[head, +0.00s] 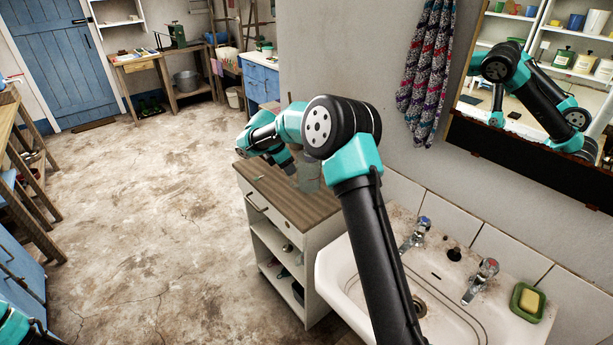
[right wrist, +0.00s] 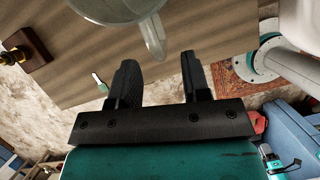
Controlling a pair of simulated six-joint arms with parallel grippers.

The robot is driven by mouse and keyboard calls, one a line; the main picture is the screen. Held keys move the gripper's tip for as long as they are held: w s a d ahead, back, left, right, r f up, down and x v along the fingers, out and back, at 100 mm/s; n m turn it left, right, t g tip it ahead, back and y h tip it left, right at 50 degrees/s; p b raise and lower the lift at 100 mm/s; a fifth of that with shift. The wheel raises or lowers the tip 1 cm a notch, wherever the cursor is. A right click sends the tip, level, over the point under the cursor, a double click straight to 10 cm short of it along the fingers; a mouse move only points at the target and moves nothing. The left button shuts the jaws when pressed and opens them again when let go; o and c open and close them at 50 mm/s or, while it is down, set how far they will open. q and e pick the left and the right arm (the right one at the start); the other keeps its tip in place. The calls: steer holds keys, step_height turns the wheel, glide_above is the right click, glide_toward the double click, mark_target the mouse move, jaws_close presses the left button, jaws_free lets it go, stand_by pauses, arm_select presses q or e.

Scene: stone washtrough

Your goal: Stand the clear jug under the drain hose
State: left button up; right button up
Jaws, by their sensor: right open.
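The clear jug (head: 309,180) stands on the wooden top of a low cabinet in the head view, partly hidden behind my right arm. In the right wrist view the jug (right wrist: 108,10) is cut off by the top edge, and its handle (right wrist: 157,38) points toward my gripper. My right gripper (right wrist: 157,60) is open, with its two dark fingers apart and nothing between them. The handle is just beyond the fingertips, roughly in line with the gap. I cannot make out the drain hose in either view. Only a bit of my left arm shows, without its gripper.
The cabinet (head: 318,208) has a drawer and open shelves. A white washbasin (head: 340,285) with two taps and a green soap dish (head: 527,302) stands to its right. A dark wooden block with a brass piece (right wrist: 25,48) is at the left in the wrist view. The floor left of the cabinet is clear.

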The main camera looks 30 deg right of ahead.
mark_target(304, 174)
steer(key=shift+d+f, duration=0.1)
steer(key=shift+f, duration=0.1)
steer(key=shift+f, duration=0.1)
steer(key=shift+x, duration=2.5)
steer(key=shift+c, duration=0.3)
jaws_close()
